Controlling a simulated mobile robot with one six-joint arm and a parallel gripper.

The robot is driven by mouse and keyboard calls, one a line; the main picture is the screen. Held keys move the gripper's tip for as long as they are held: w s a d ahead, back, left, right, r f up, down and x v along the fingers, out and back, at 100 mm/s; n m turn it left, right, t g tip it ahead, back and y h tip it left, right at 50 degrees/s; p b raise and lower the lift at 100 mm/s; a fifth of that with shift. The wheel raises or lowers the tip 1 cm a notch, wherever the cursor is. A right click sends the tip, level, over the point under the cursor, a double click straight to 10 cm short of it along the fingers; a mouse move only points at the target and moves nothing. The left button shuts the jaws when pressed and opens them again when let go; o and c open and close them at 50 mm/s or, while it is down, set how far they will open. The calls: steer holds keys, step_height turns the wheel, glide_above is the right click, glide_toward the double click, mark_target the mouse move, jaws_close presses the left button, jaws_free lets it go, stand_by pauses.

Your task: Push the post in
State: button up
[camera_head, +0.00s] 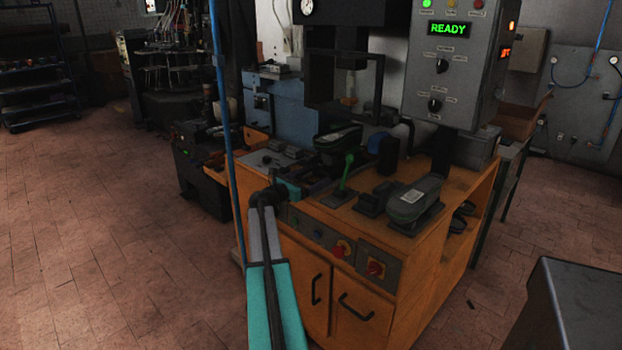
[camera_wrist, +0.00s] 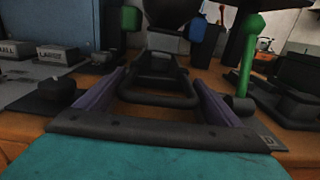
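A dark shoe (camera_head: 338,137) sits raised over the bench below the press head, left of a green-knobbed lever (camera_head: 345,175). In the wrist view its dark underside (camera_wrist: 170,10) shows at the top, and a dark loop handle (camera_wrist: 158,99) lies low in front of it. The post under the shoe is mostly hidden. My gripper (camera_wrist: 160,78) is open, with its two purple fingers pointing forward on either side of the handle. I cannot tell whether they touch it. In the head view my gripper (camera_head: 313,187) is low at the bench front.
A second shoe (camera_head: 413,200) lies at the right of the wooden bench (camera_head: 455,225). The control box (camera_head: 460,60) shows READY in green. In the wrist view, green levers (camera_wrist: 249,60) (camera_wrist: 131,18) and a blue knob (camera_wrist: 197,30) stand close by. The floor at left is clear.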

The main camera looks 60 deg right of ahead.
steer(key=shift+a, duration=0.1)
steer(key=shift+w+a, duration=0.15)
steer(key=shift+a, duration=0.3)
steer(key=b+v, duration=0.1)
steer(key=v, duration=1.1)
steer(key=shift+w+a, duration=0.2)
steer(key=shift+a, duration=0.05)
